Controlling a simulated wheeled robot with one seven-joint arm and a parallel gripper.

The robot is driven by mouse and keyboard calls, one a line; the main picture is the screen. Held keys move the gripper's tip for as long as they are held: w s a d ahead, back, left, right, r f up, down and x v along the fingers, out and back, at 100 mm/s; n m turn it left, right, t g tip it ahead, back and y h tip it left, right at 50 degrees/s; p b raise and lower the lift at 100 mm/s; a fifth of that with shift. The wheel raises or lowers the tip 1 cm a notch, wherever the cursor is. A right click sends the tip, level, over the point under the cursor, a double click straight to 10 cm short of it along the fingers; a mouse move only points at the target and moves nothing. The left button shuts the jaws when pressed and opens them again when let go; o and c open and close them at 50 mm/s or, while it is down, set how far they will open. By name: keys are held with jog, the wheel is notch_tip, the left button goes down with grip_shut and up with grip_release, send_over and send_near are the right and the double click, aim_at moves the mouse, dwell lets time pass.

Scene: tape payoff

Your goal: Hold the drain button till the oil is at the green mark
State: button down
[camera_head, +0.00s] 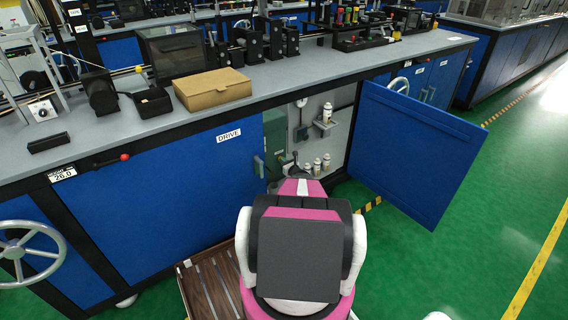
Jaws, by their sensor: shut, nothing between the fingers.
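The drain button, the oil level and the green mark cannot be made out. A cabinet under the bench, beside the DRIVE panel (228,135), stands open and shows a pale inner wall (340,128). My pink and white arm reaches from the bottom centre toward this opening. The small dark tip in front of the opening appears to be my gripper (292,168); it looks shut and empty. Whether it touches anything cannot be told. My arm hides the lower part of the opening.
The blue door (415,150) is swung open to the right of the opening. White bottles (326,162) stand low inside, another (327,112) higher up. A cardboard box (212,90) lies on the bench. A handwheel (30,252) is at far left. Green floor at right is clear.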

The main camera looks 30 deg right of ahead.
jog(key=s+d, duration=0.1)
jog(key=s, duration=1.3)
jog(key=shift+s, duration=0.1)
